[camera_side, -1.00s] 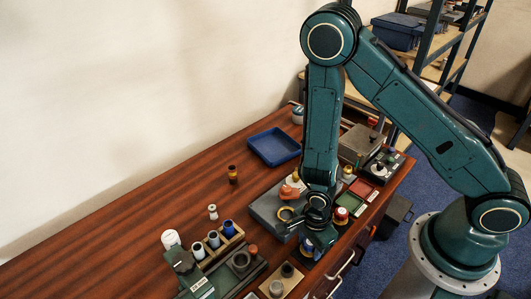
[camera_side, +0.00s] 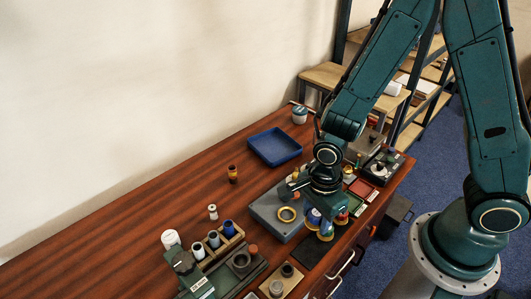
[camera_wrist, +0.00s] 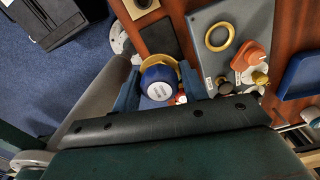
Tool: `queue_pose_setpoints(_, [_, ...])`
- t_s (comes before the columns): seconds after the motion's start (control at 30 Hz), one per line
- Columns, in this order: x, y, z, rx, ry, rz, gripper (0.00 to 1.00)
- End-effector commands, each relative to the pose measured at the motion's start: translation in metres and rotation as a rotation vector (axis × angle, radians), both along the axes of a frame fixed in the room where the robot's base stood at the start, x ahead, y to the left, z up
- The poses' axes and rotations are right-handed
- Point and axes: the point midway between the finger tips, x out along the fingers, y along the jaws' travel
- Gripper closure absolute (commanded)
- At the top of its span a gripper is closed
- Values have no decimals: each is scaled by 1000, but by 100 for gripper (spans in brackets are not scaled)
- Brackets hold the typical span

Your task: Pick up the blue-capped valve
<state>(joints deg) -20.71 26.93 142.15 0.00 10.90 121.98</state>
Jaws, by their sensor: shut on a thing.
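The blue-capped valve, with a blue body and a yellow rim, is between the fingers of my gripper. In the wrist view its round cap with a pale centre (camera_wrist: 158,84) faces the camera. My gripper (camera_wrist: 160,86) is shut on it, one blue finger on each side. The fingers partly hide the valve there.
A grey block (camera_side: 268,211) with a yellow ring (camera_side: 287,214) stands just left of my gripper. A red-capped part (camera_side: 342,217) is close on its right. A blue tray (camera_side: 275,147) is farther back.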

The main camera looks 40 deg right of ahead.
Motion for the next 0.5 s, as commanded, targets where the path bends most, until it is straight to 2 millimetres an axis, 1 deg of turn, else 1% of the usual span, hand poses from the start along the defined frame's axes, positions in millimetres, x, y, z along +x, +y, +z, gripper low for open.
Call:
queue_pose_setpoints(0.03, [1,0,9,2,-5,0,82])
queue_pose_setpoints(0.2, [1,0,31,1,-4,0,82])
queue_pose_setpoints(0.4, [1,0,53,1,-4,0,82])
queue_pose_setpoints(0.5, [1,0,61,1,-3,0,82])
